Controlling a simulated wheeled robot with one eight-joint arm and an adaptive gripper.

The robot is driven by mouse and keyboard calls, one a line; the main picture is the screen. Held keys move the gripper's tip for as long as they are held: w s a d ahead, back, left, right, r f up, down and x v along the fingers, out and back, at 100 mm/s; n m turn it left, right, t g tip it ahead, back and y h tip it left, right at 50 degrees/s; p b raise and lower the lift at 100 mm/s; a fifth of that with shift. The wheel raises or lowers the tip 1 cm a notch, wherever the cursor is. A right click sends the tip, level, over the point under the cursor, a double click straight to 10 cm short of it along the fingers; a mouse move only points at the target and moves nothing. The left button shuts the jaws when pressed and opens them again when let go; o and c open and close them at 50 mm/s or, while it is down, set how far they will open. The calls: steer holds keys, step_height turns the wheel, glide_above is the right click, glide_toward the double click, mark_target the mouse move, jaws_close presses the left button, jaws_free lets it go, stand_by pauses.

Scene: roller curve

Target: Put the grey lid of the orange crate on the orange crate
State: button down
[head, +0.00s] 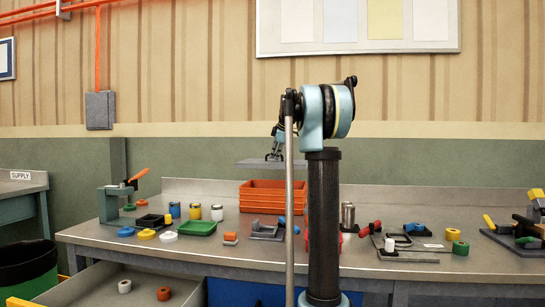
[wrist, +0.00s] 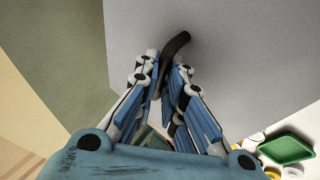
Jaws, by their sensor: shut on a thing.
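The grey lid (head: 255,162) hangs roughly level in the air in the head view, with a visible gap between it and the orange crate. My gripper (head: 274,155) is above the lid and shut on its dark handle. In the wrist view the lid (wrist: 245,50) fills much of the picture, and the black handle (wrist: 178,44) sits between the fingertips of my gripper (wrist: 168,64). The orange crate (head: 258,198) stands on the bench, below the lid in the head view. My arm hides part of the area to its right. The crate cannot be made out in the wrist view.
A green tray (head: 196,228) stands left of the crate, with several coloured cans and dishes near it. A metal cylinder (head: 348,215) and tools are to the right. The wall is behind.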

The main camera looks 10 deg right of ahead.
steer(key=shift+w, duration=0.2)
steer(key=shift+w+d+f, duration=0.1)
steer(key=shift+d+f, duration=0.1)
steer(key=shift+f, duration=0.15)
step_height(320, 180, down, 8)
steer(key=shift+a+r, duration=0.15)
steer(key=shift+r, duration=0.05)
stand_by(0.8)
stand_by(0.7)
steer(key=shift+f, duration=0.95)
stand_by(1.9)
steer(key=c, duration=1.6)
jaws_free()
